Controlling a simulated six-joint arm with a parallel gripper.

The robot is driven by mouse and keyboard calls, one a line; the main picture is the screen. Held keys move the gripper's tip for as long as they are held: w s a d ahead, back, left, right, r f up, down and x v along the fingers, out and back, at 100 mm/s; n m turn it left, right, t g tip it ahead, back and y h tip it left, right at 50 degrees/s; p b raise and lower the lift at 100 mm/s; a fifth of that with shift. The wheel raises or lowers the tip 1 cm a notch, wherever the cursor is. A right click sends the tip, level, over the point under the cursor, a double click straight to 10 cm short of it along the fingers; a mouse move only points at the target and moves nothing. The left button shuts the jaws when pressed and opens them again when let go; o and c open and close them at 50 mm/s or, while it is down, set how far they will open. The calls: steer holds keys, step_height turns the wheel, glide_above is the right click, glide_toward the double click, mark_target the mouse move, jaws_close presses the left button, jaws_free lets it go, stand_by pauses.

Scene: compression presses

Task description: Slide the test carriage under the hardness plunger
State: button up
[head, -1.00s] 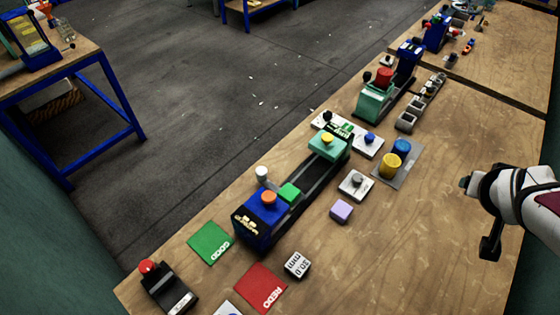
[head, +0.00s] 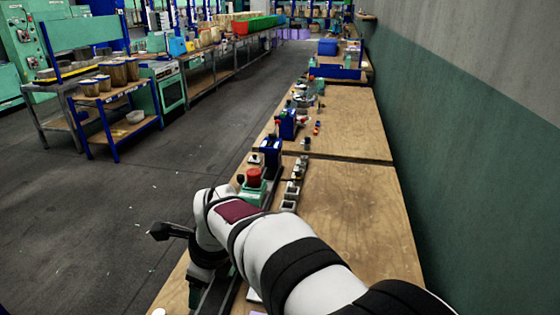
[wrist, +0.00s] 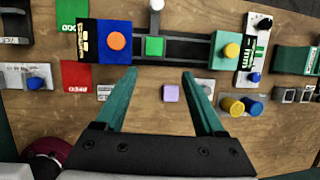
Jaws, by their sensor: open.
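In the wrist view, a track device lies across the top of the picture. Its dark rail (wrist: 190,50) runs between a blue end block with an orange button (wrist: 115,41) and a teal end block with a yellow button (wrist: 231,50). A small green block (wrist: 155,46), seemingly the carriage, sits on the rail nearer the blue end. A white knob (wrist: 157,5) shows just beyond it. Which part is the hardness plunger, I cannot tell. My gripper (wrist: 160,73) is open and empty, its fingertips short of the rail. In the head view my arm hides most of the device.
In the wrist view a lilac block (wrist: 171,93) lies between the fingers' lines, with blue and yellow cylinders (wrist: 244,105) to the right and a red card (wrist: 76,74) to the left. In the head view a red-topped press (head: 253,178) stands past my arm; bare bench (head: 350,210) lies right.

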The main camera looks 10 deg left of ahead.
mark_target(158, 314)
steer(key=s+a+f+m, duration=0.1)
steer(key=a+f+m, duration=0.2)
steer(key=a, duration=0.6)
steer(key=shift+y, duration=0.4)
steer(key=x, duration=1.5)
steer(key=shift+a+f, duration=0.15)
steer(key=shift+f, duration=0.2)
jaws_close()
